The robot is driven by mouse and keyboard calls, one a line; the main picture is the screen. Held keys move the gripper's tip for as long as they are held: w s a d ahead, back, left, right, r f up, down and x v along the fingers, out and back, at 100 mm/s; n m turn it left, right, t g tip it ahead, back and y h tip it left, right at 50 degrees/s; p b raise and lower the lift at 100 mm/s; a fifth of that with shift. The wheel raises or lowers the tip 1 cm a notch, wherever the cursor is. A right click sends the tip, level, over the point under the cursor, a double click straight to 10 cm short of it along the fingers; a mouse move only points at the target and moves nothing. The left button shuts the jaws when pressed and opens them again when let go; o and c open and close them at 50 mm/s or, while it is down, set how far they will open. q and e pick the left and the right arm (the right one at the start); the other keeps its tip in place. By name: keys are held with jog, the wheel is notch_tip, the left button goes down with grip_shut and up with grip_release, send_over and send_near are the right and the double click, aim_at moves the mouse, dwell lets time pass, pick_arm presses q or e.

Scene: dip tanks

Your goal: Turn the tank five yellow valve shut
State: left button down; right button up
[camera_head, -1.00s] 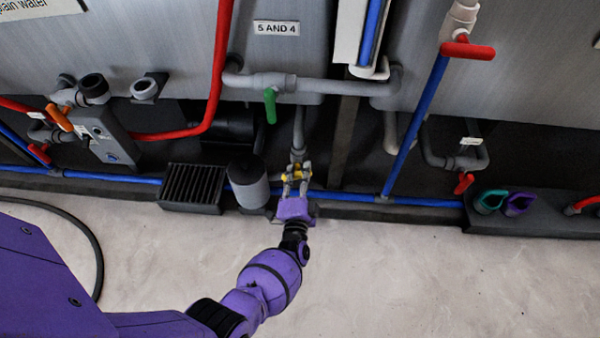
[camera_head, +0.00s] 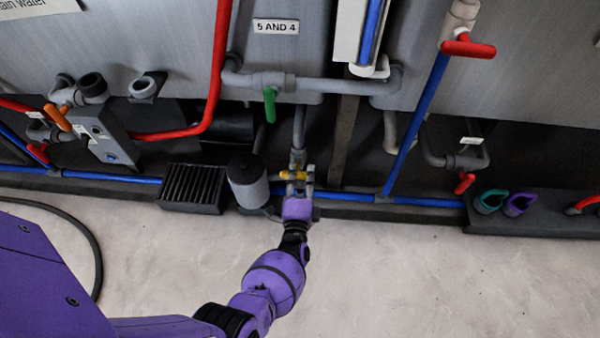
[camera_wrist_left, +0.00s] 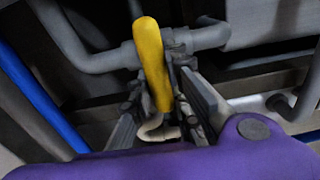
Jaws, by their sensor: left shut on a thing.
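The yellow valve handle (camera_head: 292,175) sits low on the grey pipe that comes down below the "5 AND 4" label. It now lies nearly level, left to right, in the head view. My left gripper (camera_head: 297,181) reaches it from the front and is shut on it. In the left wrist view the yellow handle (camera_wrist_left: 152,60) stands up between the fingers of my left gripper (camera_wrist_left: 158,110) and crosses in front of the grey pipe (camera_wrist_left: 100,61). The fingers hide part of the valve body. My right gripper is not in view.
A grey cylinder (camera_head: 248,187) and a black ribbed box (camera_head: 192,188) stand close left of my left gripper. A green handle (camera_head: 270,105) hangs above. A blue pipe (camera_head: 430,202) runs low along the tanks. The pale floor (camera_head: 420,280) in front is clear.

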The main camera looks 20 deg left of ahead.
pick_arm(q)
jog(key=shift+f, duration=0.1)
jog(key=c, duration=1.7)
grip_release()
jog(key=shift+o, duration=0.3)
